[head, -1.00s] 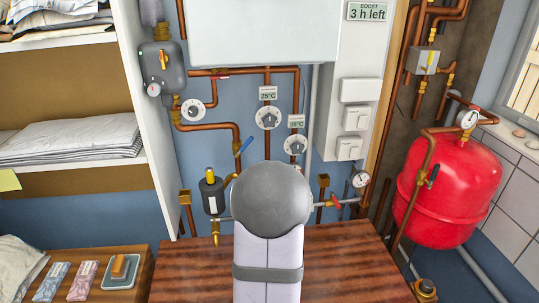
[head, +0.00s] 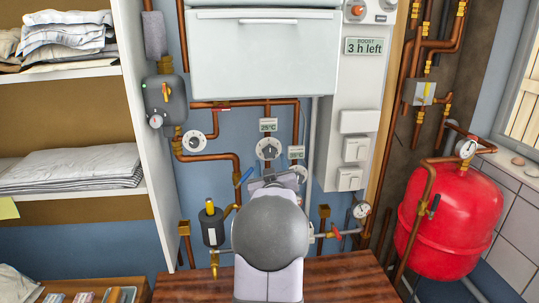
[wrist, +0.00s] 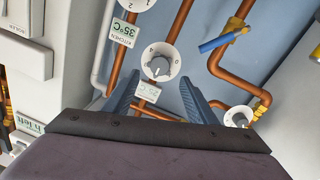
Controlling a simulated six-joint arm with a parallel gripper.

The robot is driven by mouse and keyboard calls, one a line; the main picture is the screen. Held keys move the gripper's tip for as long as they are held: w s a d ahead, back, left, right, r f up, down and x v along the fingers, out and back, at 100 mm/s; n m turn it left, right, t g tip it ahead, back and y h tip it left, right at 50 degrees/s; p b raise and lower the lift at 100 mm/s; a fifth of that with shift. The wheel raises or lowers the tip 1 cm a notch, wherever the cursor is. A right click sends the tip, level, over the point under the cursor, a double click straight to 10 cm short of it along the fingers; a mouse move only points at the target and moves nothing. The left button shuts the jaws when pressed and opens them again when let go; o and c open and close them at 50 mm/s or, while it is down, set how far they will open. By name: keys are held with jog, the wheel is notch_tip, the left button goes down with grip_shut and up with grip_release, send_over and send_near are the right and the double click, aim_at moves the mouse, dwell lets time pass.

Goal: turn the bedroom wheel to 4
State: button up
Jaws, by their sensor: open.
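A white dial with a grey knob (wrist: 160,62) sits on a copper pipe by a 25°C label (wrist: 147,91); it also shows in the head view (head: 268,147). The label's room name is not readable, so I cannot confirm it is the bedroom wheel. The knob's exact setting is too small to read. The wheel by the label reading KITCHEN 35°C (wrist: 122,32) is partly cut off at the top of the wrist view. My gripper (wrist: 159,78) is open and empty, its fingers on either side below the 25°C dial in the picture. In the head view, my gripper (head: 273,180) partly covers the kitchen wheel (head: 299,171).
Another white dial (head: 194,142) sits to the left. A blue lever valve (wrist: 220,42) and copper pipes are close to my fingers. A white panel with switches (head: 356,150) stands to the right, and a red tank (head: 455,215) beyond it.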

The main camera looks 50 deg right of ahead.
aim_at(269, 153)
jog(key=shift+p+x, duration=1.75)
jog(key=shift+x, duration=1.7)
jog(key=c, duration=1.1)
jog(key=shift+o, duration=0.2)
jog(key=shift+f+m+b, duration=0.1)
jog(key=shift+m+b, duration=0.2)
